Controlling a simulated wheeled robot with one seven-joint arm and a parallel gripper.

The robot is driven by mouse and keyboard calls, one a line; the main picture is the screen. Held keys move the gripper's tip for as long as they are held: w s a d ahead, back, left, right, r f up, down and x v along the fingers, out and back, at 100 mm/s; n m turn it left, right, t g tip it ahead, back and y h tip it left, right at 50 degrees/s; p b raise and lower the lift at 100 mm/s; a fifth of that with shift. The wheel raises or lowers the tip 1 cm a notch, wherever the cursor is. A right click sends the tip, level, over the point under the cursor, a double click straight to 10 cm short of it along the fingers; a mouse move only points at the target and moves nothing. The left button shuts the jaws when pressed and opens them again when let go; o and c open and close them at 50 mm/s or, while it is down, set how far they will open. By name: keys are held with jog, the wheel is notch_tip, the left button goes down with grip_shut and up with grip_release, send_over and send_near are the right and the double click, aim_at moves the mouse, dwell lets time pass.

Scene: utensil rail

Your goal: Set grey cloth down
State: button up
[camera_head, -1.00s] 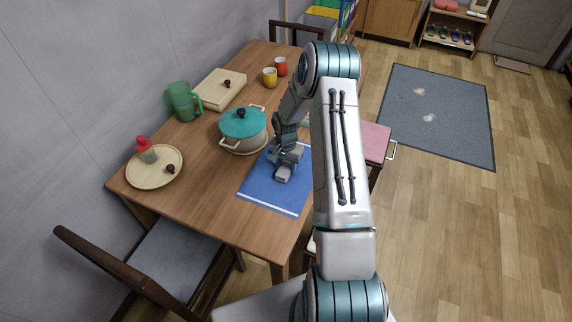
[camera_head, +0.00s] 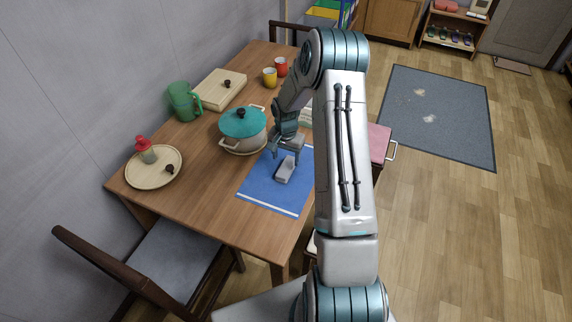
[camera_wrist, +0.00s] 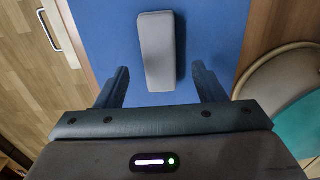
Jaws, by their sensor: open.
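The grey cloth (camera_head: 285,169) is a small folded block lying on the blue mat (camera_head: 262,194) on the wooden table. In the wrist view the grey cloth (camera_wrist: 157,50) lies on the blue mat (camera_wrist: 217,40), ahead of my fingers and between their lines. My gripper (camera_head: 284,156) is just above the cloth, apart from it.
A pot with a teal lid (camera_head: 243,123) stands close left of the mat. Behind are a green pitcher (camera_head: 183,101), a wooden box (camera_head: 218,90) and two cups (camera_head: 270,77). A round plate (camera_head: 153,180) with a red-topped bottle (camera_head: 145,150) is at the left.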

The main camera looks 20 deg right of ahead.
aim_at(286, 166)
jog(key=s+a+r+n, duration=0.15)
jog(key=s+r, duration=0.25)
jog(key=r, duration=0.4)
jog(key=s+a+r+n+t+h, duration=0.1)
jog(key=s+a+r, duration=0.2)
jog(key=r, duration=0.4)
jog(key=s+a+r+n, duration=0.2)
jog(key=s+r, duration=0.2)
jog(key=r, duration=0.4)
jog(key=s+a+r+n+t, duration=0.1)
jog(key=s+a+r+n, duration=0.1)
jog(key=s, duration=0.7)
jog(key=s+a+r+n+t+y, duration=0.1)
jog(key=s+a+r+n, duration=0.1)
jog(key=s, duration=0.7)
notch_tip(286, 166, up, 2)
jog(key=shift+a+r+n+b, duration=0.1)
jog(key=shift+a+n+b, duration=0.3)
jog(key=shift+a, duration=0.25)
